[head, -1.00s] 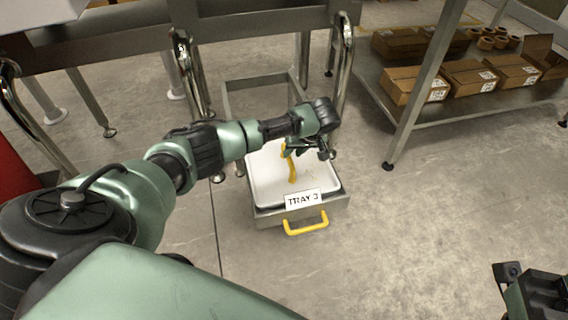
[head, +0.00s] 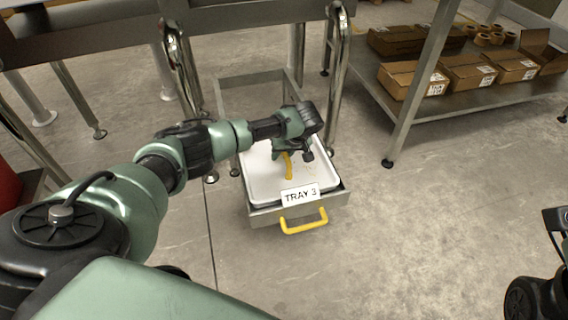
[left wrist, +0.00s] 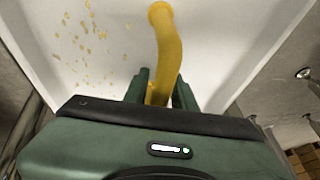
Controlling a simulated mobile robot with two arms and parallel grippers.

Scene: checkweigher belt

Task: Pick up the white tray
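The white tray (head: 256,180) sits in a grey metal drawer frame labelled TRAY 3. In the left wrist view, its white floor (left wrist: 110,50) carries scattered yellow specks. A yellow curved handle (head: 288,166) rises from the middle of the tray; it also shows in the left wrist view (left wrist: 167,50). My left gripper (head: 293,153) is over the tray, its two green fingers (left wrist: 160,92) on either side of the handle. The fingers look open, with a thin gap on the right; contact is hard to judge. My right arm is only partly seen at the lower right edge.
A yellow pull (head: 304,221) is on the drawer's front. Metal stand legs (head: 334,100) rise behind the tray. A shelf (head: 480,106) with cardboard boxes (head: 413,79) stands at the right. The floor in front and to the right is clear.

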